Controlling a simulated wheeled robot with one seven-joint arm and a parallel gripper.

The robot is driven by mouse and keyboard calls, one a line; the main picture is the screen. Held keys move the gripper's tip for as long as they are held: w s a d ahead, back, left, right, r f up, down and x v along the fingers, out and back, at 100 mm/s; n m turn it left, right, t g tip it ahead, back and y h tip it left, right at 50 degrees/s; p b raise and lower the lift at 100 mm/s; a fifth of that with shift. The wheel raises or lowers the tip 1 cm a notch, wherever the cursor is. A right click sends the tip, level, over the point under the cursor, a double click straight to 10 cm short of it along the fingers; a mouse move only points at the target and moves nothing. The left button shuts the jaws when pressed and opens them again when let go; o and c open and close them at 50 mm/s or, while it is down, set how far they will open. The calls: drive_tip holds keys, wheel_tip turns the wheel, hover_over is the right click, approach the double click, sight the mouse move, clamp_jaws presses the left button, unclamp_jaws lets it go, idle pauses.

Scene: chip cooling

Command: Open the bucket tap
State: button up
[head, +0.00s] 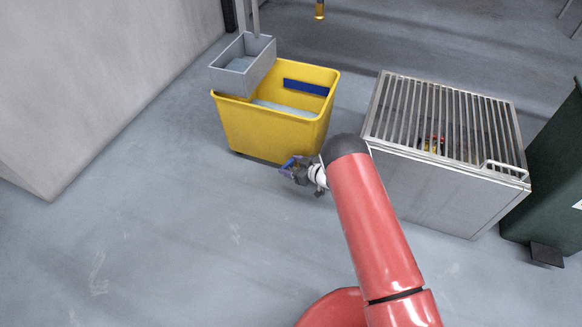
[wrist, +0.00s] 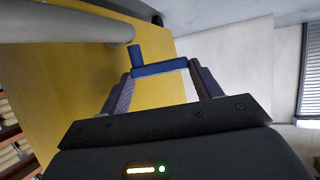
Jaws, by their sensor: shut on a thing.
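The yellow bucket (head: 262,130) stands on the floor left of centre in the head view, and its yellow wall (wrist: 95,75) fills much of the wrist view. A blue L-shaped tap handle (wrist: 158,69) lies across between the fingertips of my gripper (wrist: 160,72). My gripper is shut on this handle. In the head view my gripper (head: 293,166) is at the lower right front of the bucket, and the tap is mostly hidden there. The rest of the tap's body cannot be made out.
A grey box (head: 243,66) sits on the bucket's left rim. A grated metal basin (head: 448,190) stands right of the bucket, with a green bin (head: 548,175) beyond it. A grey pipe-like bar (wrist: 60,25) crosses the wrist view's upper left. Floor in front is clear.

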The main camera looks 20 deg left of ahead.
idle(0.4)
drive_tip(key=o, duration=1)
drive_tip(key=shift+a, duration=0.1)
drive_tip(key=m+t+h, duration=0.2)
drive_tip(key=a+m+t+h+p, duration=0.1)
drive_tip(key=m+t+h, duration=0.1)
drive_tip(key=m, duration=0.1)
drive_tip(key=a+m+t+h+p, duration=0.1)
drive_tip(key=m+t+h, duration=0.1)
drive_tip(key=shift+a+f+m, duration=0.1)
drive_tip(key=shift+a+m, duration=0.1)
drive_tip(key=shift+m, duration=0.2)
drive_tip(key=m+t+h, duration=0.1)
drive_tip(key=m+h+b, duration=0.1)
drive_tip(key=h, duration=0.1)
drive_tip(key=shift+w+a+m+t, duration=0.15)
drive_tip(key=shift+a+m+t, duration=0.15)
drive_tip(key=shift+a+t, duration=0.1)
drive_tip(key=shift+w+a+m+h+b, duration=0.15)
drive_tip(key=shift+m+h+b, duration=0.6)
drive_tip(key=shift+h, duration=0.15)
drive_tip(key=shift+w+a+m+h+b, duration=0.1)
drive_tip(key=shift+w+m+h+b, duration=0.05)
drive_tip(key=shift+m+h+b, duration=0.7)
